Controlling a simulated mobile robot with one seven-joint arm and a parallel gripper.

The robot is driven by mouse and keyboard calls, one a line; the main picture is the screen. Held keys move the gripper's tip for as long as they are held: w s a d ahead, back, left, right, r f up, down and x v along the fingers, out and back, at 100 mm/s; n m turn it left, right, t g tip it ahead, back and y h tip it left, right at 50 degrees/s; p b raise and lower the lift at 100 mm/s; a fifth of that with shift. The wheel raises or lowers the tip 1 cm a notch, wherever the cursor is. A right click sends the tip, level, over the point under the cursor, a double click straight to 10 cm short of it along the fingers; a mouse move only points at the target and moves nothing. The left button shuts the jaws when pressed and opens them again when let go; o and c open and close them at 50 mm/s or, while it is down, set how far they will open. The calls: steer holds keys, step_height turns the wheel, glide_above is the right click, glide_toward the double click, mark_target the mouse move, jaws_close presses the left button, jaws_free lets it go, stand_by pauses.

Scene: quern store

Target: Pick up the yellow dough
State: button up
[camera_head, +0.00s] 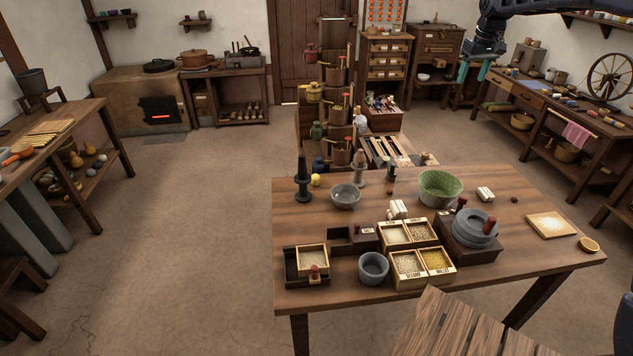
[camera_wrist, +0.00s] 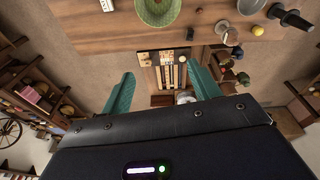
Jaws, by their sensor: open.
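The yellow dough (camera_head: 316,180) looks like a small round ball near the far left edge of the table. It sits between a dark tall-stemmed stand (camera_head: 303,182) and a grey bowl (camera_head: 345,195). It also shows at the upper right of the wrist view (camera_wrist: 257,30), beside the dark stand (camera_wrist: 292,18). My gripper (camera_head: 473,72) is high at the upper right of the head view, far from the dough. Its teal fingers are apart and empty, as the wrist view (camera_wrist: 161,74) also shows.
The wooden table (camera_head: 530,190) carries a green bowl (camera_head: 439,188), a quern (camera_head: 474,228), several grain boxes (camera_head: 408,267) and a grey pot (camera_head: 373,268). A tiered rack (camera_head: 335,100) stands behind it. Open floor (camera_head: 180,220) lies to the left.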

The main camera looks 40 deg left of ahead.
steer(key=a+f+n, duration=0.2)
steer(key=a+f, duration=0.5)
steer(key=a, duration=0.7)
steer(key=n+g+h, duration=0.1)
steer(key=n+g, duration=0.1)
steer(key=n, duration=0.4)
glide_toward(316, 175)
steer(key=shift+a, duration=0.2)
steer(key=shift+s+a+f, duration=0.1)
steer(key=shift+s+f, duration=0.2)
steer(key=shift+f, duration=5.35)
steer(key=c, duration=1.1)
